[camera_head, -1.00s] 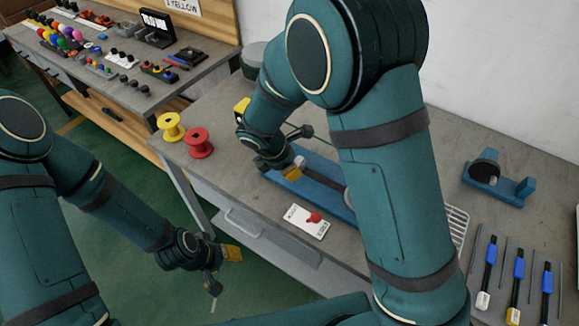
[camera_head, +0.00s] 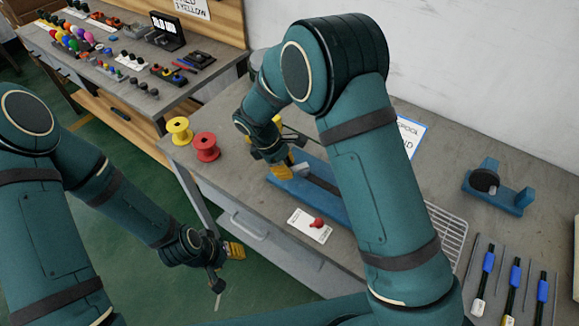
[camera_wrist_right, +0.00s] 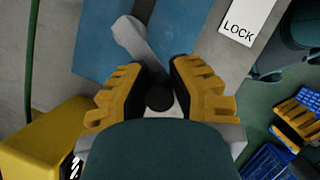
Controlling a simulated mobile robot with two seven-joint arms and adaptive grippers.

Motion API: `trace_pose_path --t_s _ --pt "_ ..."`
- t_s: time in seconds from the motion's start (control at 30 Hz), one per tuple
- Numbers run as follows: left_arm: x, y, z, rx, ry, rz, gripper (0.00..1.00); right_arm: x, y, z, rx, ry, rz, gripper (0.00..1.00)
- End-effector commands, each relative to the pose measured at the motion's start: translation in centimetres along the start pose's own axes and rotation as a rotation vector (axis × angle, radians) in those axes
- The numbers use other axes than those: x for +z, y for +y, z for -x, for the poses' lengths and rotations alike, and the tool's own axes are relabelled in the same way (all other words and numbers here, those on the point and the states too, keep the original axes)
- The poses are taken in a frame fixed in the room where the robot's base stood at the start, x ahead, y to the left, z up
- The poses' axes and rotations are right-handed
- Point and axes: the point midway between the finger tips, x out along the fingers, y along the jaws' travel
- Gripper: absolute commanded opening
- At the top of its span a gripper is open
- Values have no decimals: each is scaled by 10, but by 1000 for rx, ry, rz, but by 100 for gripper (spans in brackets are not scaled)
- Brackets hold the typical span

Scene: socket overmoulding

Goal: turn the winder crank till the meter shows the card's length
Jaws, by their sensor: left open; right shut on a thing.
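The winder's blue base (camera_head: 325,206) lies on the bench, partly hidden behind my right arm. My right gripper (camera_head: 283,168) is at its left end. In the right wrist view my right gripper (camera_wrist_right: 160,98) is shut on the black crank knob (camera_wrist_right: 160,97), which sits between its yellow-tipped fingers. A yellow housing (camera_wrist_right: 35,145), perhaps the meter, stands at lower left there; its reading cannot be made out. A white sign (camera_head: 411,130) stands behind my right arm, mostly covered, so I cannot read a length. My left gripper (camera_head: 235,251) is open and empty beyond the bench's front edge.
Yellow (camera_head: 179,130) and red (camera_head: 206,147) spools stand to the left. A blue stand (camera_head: 498,188), a wire rack (camera_head: 448,230) and several tools lie to the right.

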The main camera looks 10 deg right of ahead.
Motion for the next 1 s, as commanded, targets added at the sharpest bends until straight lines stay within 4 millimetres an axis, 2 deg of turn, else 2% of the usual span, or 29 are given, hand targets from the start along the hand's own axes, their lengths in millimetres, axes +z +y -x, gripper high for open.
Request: trace_pose_path --t_s 0.5,1.0 --pt "-6 4 12 -1 13 4 47 -7 23 1 -169 -2 -404 0" --pt "-7 5 14 -2 16 5 47 -7 32 0 -232 -3 -558 0"
